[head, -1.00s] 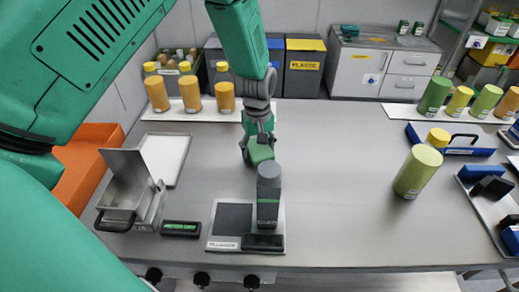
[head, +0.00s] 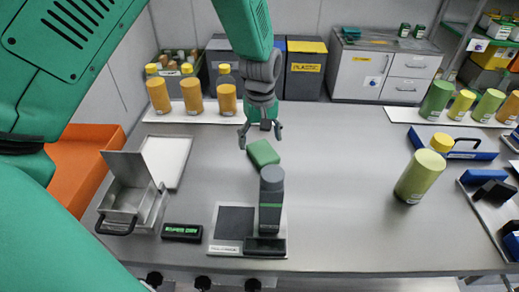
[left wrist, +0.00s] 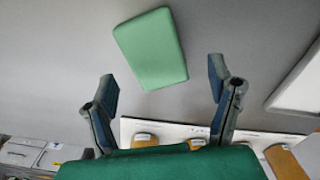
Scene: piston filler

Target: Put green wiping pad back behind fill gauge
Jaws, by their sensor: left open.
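The green wiping pad (head: 263,153) lies flat on the steel table, just behind the grey cylindrical fill gauge (head: 271,198). The gauge stands upright at the right side of a plate (head: 225,246) with a dark square. My left gripper (head: 261,135) is open and empty above and behind the pad. In the left wrist view the pad (left wrist: 151,48) lies beyond the open fingertips (left wrist: 163,82), apart from them. The fill gauge is not in the left wrist view. My right gripper is not in view.
A metal box with raised lid (head: 130,195) and a small green-lit display (head: 183,232) stand left of the plate. Orange bottles (head: 191,95) stand on a white mat behind. A yellow-green bottle (head: 418,177) stands at right. The table between is clear.

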